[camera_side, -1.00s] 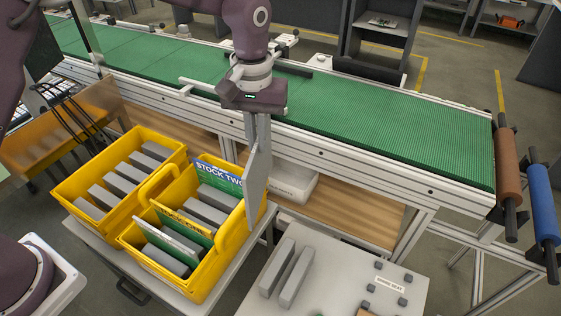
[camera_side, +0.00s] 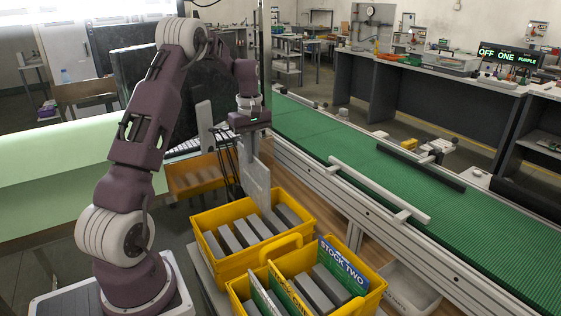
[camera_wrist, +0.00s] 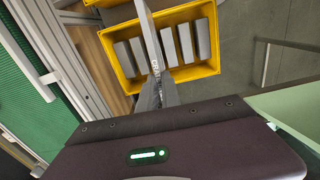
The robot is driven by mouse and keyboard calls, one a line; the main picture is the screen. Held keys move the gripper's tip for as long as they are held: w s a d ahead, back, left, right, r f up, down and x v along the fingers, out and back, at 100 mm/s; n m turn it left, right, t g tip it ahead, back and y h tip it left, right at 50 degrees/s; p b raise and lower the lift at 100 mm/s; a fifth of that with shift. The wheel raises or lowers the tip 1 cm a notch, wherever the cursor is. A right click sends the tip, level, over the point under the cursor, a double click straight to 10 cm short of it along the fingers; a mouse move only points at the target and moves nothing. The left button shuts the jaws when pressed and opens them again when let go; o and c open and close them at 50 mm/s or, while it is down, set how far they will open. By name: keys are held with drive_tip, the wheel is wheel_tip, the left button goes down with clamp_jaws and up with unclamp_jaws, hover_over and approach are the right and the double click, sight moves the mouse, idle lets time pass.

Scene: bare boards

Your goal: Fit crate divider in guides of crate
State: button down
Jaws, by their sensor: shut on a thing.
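My gripper (camera_side: 252,158) is shut on the crate divider (camera_side: 258,190), a flat light-grey plate that hangs upright below the fingers. In the side view the divider is at the back of a yellow crate (camera_side: 240,265) with several grey blocks in it. It overlaps the crate's back rim there, and I cannot tell whether its lower edge is inside the crate. In the wrist view the divider (camera_wrist: 149,35) shows nearly edge-on, with part of a printed word, across the middle of the crate (camera_wrist: 195,73). The guides are not clearly visible.
A second yellow crate (camera_side: 340,307) with grey blocks, a handle and a STOCK TWO sign (camera_side: 342,265) stands in front, to the right. The green conveyor (camera_side: 440,220) runs along the right with a metal rail. An orange tray (camera_side: 195,177) lies behind on the left.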

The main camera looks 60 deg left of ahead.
drive_tip(key=s+a, duration=0.1)
hover_over(250, 183)
drive_tip(key=f, duration=0.2)
drive_tip(key=d+f, duration=0.1)
drive_tip(key=f, duration=0.1)
drive_tip(key=shift+s+f, duration=0.1)
drive_tip(key=shift+s, duration=0.15)
drive_tip(key=shift+f, duration=0.4)
drive_tip(key=shift+f, duration=2.9)
wheel_tip(250, 183, down, 8)
idle(1.6)
drive_tip(key=c, duration=1.5)
unclamp_jaws()
